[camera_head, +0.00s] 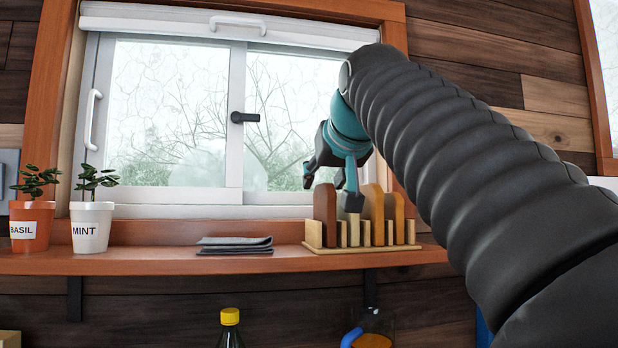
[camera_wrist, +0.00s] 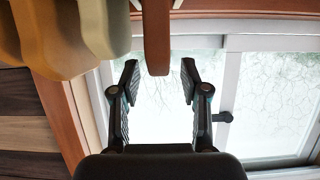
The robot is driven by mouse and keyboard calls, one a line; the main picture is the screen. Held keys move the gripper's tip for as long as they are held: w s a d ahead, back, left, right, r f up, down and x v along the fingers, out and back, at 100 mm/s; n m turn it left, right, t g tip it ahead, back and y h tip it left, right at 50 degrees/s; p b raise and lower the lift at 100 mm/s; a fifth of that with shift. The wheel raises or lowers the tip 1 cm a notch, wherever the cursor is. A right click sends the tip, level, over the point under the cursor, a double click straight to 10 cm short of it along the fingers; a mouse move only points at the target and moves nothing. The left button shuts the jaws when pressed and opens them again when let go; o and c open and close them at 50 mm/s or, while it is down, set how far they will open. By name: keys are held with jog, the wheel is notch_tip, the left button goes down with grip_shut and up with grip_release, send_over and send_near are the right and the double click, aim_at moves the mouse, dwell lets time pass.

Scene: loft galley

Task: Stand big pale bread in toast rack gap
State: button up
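The wooden toast rack (camera_head: 362,248) stands on the windowsill shelf. My gripper (camera_head: 330,190) is over the rack's left part, fingers spread and empty. In the wrist view my gripper (camera_wrist: 160,68) has the dark brown slice (camera_wrist: 157,40) between its fingers, with space on both sides. The pale slice (camera_wrist: 105,30) and orange-tan slice (camera_wrist: 48,35) lie left of the fingers there. The slices' lower ends are partly hidden by slats.
A folded grey cloth (camera_head: 235,245) lies left of the rack. Potted basil (camera_head: 30,228) and mint (camera_head: 91,228) stand at the shelf's left. The window (camera_head: 180,120) is close behind. Bare shelf (camera_head: 150,261) shows between mint and cloth. A yellow-capped bottle (camera_head: 230,318) is below.

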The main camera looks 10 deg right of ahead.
jog(key=v, duration=1.2)
